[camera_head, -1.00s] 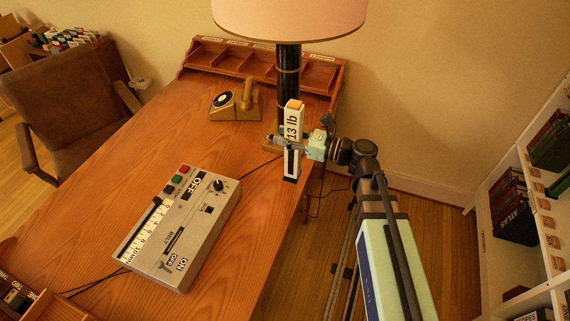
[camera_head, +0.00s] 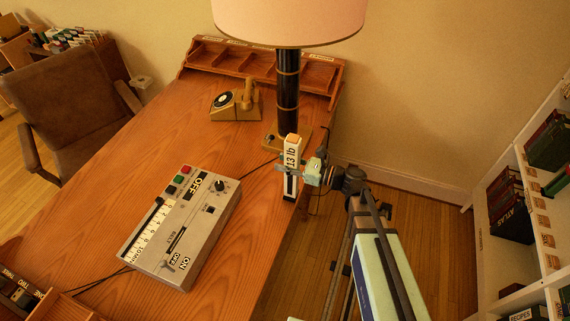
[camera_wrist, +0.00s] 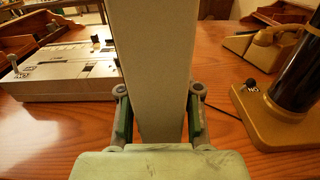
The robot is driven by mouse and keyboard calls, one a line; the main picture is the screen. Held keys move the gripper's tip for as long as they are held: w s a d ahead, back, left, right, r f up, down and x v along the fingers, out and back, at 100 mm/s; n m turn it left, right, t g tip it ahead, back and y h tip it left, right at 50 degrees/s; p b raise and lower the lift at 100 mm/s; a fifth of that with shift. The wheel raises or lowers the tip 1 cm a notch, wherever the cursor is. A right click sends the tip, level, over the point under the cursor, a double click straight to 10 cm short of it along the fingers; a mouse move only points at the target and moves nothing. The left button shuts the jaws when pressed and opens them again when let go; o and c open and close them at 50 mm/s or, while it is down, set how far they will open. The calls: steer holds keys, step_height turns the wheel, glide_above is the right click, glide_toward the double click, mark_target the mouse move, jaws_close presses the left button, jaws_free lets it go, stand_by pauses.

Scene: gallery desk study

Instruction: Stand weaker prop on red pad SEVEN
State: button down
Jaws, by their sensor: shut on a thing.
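A tall white prop (camera_head: 290,185) labelled "13 lb", with an orange top, stands upright at the desk's right edge in the head view. My gripper (camera_head: 295,170) is shut on it from the right, around its middle. In the wrist view the prop's pale plain face (camera_wrist: 155,60) fills the middle between my fingers (camera_wrist: 160,115). Whether its foot touches the desk is unclear. I cannot make out a red pad marked SEVEN or a second prop.
The desk (camera_head: 110,170) bears a grey console (camera_head: 205,235) with switches, a dial and a scale. Behind the prop stand a lamp (camera_head: 288,85), a telephone (camera_head: 235,105) and a wooden pigeonhole rack (camera_head: 240,60). Bookshelves (camera_head: 500,170) are at the right. The desk's middle left is clear.

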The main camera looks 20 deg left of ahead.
steer(key=shift+f, duration=0.55)
steer(key=shift+f, duration=0.2)
steer(key=c, duration=0.8)
jaws_free()
